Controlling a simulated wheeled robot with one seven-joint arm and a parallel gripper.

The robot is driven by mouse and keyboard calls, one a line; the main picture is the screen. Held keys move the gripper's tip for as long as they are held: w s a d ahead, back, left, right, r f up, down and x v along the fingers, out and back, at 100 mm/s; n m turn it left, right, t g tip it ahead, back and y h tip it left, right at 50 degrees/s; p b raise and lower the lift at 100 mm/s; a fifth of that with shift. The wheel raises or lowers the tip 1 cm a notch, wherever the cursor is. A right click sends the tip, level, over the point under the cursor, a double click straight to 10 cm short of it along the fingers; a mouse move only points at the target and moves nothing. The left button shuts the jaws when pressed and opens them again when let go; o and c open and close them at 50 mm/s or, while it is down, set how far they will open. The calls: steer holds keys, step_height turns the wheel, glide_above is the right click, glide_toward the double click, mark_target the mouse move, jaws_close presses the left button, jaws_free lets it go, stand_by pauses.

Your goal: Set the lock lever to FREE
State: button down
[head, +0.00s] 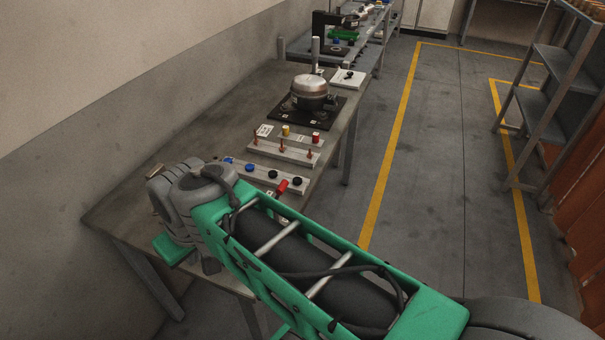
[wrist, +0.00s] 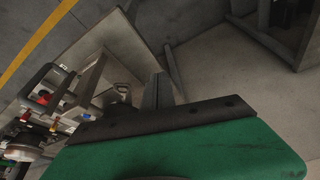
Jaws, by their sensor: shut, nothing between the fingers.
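A small lever with a red grip (head: 282,186) stands at the front of the workbench, beside the button strip, just beyond my arm; it looks like the lock lever. Its base is partly hidden by my arm, and no FREE mark can be read. A red part, maybe the same grip, also shows in the wrist view (wrist: 43,98), at the left. My gripper (wrist: 158,90) is shut and empty, with its dark fingers at mid-picture, apart from the red part. In the head view my arm hides the fingers.
The grey workbench (head: 190,135) runs along the wall. It carries a strip with blue and black knobs (head: 264,177), a strip with upright pegs (head: 285,152), and a silver compressor (head: 309,90) on a black plate. The bench's left part is bare. Open floor lies to the right.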

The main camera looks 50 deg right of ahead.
steer(key=w+d+r, duration=0.3)
steer(key=w+d, duration=0.3)
steer(key=w, duration=0.1)
step_height(320, 180, up, 3)
steer(key=n+t+y+b, duration=0.2)
steer(key=n+b, duration=0.1)
glide_above(280, 185)
steer(key=s, duration=0.2)
steer(key=f, duration=0.3)
steer(key=w+f+b, duration=0.1)
steer(key=f, duration=0.3)
steer(key=w+f, duration=0.1)
steer(key=f, duration=0.2)
steer(key=shift+w+f, duration=0.25)
steer(key=shift+f, duration=0.1)
steer(key=shift+s+f, duration=0.15)
steer(key=shift+f, duration=0.15)
steer(key=shift+d, duration=0.1)
